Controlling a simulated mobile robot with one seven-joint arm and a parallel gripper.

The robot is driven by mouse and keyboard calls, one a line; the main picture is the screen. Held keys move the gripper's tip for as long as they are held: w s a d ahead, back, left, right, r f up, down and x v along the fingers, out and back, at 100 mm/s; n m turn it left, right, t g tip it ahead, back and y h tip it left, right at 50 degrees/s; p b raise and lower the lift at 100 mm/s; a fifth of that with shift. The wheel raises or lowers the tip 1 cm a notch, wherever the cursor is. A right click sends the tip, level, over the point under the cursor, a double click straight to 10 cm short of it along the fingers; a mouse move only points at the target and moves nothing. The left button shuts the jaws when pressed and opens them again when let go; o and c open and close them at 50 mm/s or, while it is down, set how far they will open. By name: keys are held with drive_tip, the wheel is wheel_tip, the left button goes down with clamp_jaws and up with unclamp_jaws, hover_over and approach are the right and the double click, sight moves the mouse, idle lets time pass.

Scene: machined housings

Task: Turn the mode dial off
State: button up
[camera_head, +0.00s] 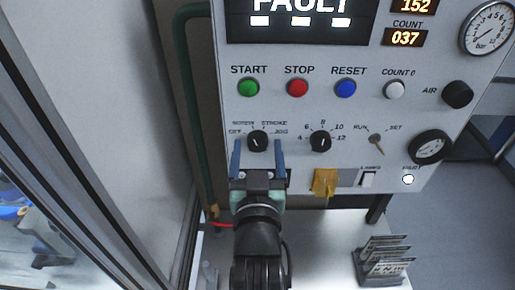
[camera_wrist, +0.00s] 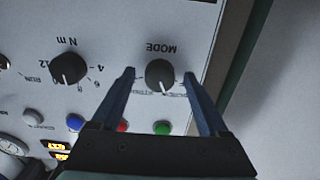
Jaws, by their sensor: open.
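The mode dial (camera_head: 257,141) is a round black knob on the light grey panel, under the green START button. Small position words, OFF among them, are arced around its top. In the wrist view, my gripper (camera_wrist: 159,75) has a fingertip on each side of the dial, with gaps showing. Contact is not visible.
A second black dial (camera_head: 321,141) and a RUN/SET key switch (camera_head: 376,143) are to the right. The green START (camera_head: 248,87), red STOP (camera_head: 297,87) and blue RESET (camera_head: 345,88) buttons are above. A yellow part (camera_head: 325,183) sticks out below. A green pipe (camera_head: 186,100) runs left of the panel.

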clamp_jaws()
drive_tip(key=shift+n+b, duration=0.35)
drive_tip(key=shift+n, duration=0.05)
drive_tip(key=n+b, duration=0.2)
drive_tip(key=n, duration=0.1)
drive_tip(key=shift+f+n, duration=0.1)
drive_tip(key=shift+n, duration=0.2)
drive_tip(key=shift+d+n+b, duration=0.1)
drive_tip(key=shift+n+b, duration=0.95)
drive_tip(key=shift+n, duration=1.15)
unclamp_jaws()
